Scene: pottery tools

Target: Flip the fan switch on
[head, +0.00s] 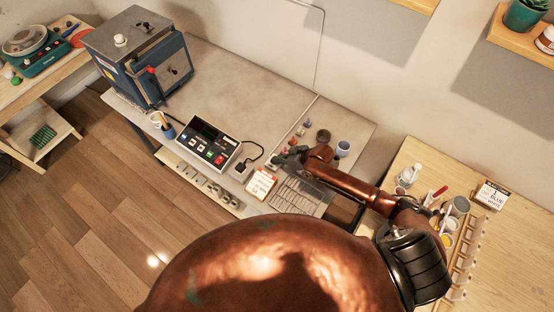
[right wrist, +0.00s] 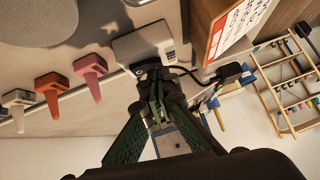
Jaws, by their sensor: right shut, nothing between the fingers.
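My right gripper (head: 281,160) reaches over the worktop from the right, in the middle of the head view. It is shut with nothing between its fingers. In the right wrist view its green-sided fingers (right wrist: 156,92) meet close to a small pale box (right wrist: 147,45) with a dark part on its near side. I cannot tell whether the tips touch it, or whether it is the fan switch. A black cable runs from beside the fingertips. A control panel (head: 208,145) with coloured buttons stands left of the gripper. No fan is clearly recognisable. My left gripper is out of view.
A red-and-white card (head: 260,183) stands close to the gripper and also shows in the right wrist view (right wrist: 234,30). Coloured cones (right wrist: 90,75) stand to the pale box's left. A blue kiln (head: 145,62) stands at back left. The worktop (head: 235,82) behind the panel is clear.

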